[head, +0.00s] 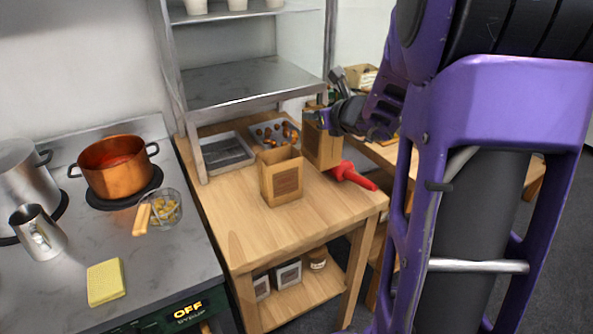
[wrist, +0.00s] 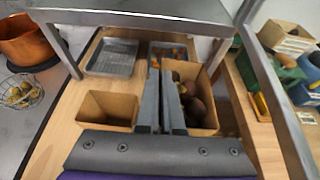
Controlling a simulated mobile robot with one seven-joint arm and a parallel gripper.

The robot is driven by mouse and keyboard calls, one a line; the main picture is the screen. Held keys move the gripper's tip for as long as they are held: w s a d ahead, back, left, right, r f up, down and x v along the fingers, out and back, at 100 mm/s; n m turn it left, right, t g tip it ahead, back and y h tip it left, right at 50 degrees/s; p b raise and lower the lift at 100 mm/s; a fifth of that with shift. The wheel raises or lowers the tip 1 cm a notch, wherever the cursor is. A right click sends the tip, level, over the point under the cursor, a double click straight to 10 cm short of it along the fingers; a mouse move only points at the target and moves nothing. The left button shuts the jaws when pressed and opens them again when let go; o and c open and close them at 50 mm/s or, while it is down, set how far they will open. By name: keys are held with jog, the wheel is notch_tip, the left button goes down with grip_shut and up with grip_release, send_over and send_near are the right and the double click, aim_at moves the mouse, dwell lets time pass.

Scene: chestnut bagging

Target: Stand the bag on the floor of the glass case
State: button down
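A brown paper bag (head: 322,150) with a label stands or hangs near the right back of the wooden table; whether its base touches the table is hard to tell. In the wrist view the bag (wrist: 209,121) is open-topped with dark chestnuts inside. My gripper (head: 338,118) is at its top edge. In the wrist view the fingers (wrist: 160,100) are close together, with the bag's left wall apparently between them. The metal-framed case (head: 228,97) rises at the back of the table, with a wide, bare steel floor (head: 240,80).
An empty bag (head: 281,180) stands on the table, left of the held one. A red-handled tool (head: 352,176) lies at the right. Under the case are a grey tray (head: 226,153) and a tray of chestnuts (head: 277,133). A stove with a copper pot (head: 115,170) is left.

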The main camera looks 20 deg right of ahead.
jog(key=b, duration=0.2)
send_over(311, 162)
notch_tip(311, 162, down, 8)
jog(key=shift+w+f, duration=0.1)
jog(key=shift+w, duration=0.05)
jog(key=shift+f, duration=0.2)
jog(key=c, duration=1.1)
grip_release()
jog(key=shift+o, duration=0.2)
jog(key=shift+r, duration=0.15)
